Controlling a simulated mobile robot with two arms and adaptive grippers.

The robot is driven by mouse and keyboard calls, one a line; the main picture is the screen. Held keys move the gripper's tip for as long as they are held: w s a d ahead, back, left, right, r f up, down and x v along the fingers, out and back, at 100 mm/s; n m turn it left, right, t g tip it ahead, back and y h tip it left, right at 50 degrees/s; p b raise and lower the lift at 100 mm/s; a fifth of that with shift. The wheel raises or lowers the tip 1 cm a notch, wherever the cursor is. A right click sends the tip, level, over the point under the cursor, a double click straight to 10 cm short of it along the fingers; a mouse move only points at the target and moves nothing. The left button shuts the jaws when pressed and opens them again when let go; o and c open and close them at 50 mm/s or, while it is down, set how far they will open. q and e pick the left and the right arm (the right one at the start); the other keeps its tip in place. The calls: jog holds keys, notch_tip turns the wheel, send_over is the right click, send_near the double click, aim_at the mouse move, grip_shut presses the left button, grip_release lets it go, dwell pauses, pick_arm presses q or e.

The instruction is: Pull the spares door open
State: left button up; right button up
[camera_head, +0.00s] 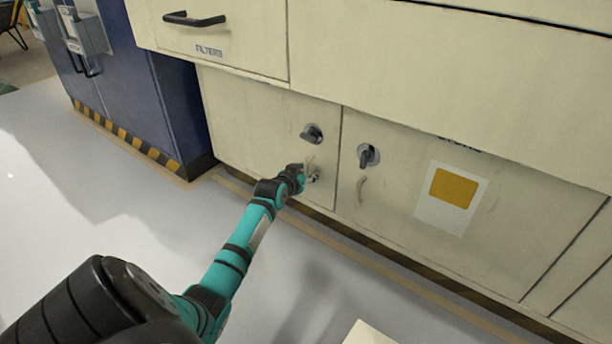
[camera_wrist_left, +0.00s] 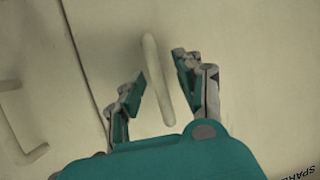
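The cream spares door (camera_head: 255,115) is the left of two low cabinet doors and looks closed. Part of a "SPAR..." label (camera_wrist_left: 300,168) shows in the corner of the left wrist view. Its pale bar handle (camera_wrist_left: 157,75) stands between the fingers of my left gripper (camera_wrist_left: 158,84). The fingers are open, one on each side of the handle, with gaps visible. In the head view my left gripper (camera_head: 311,174) is at this handle and partly hides it. A dark turn latch (camera_head: 311,133) sits above, its lever roughly horizontal. My right gripper is not in view.
The right door (camera_head: 400,200) has its own latch (camera_head: 367,156), handle (camera_head: 361,189) and a yellow-and-white sign (camera_head: 452,197). A "FILTERS" drawer (camera_head: 215,35) overhangs above. A blue cabinet (camera_head: 130,85) stands at left.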

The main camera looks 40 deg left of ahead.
pick_arm(q)
grip_shut()
dwell(0.3)
jog(key=shift+s, duration=0.15)
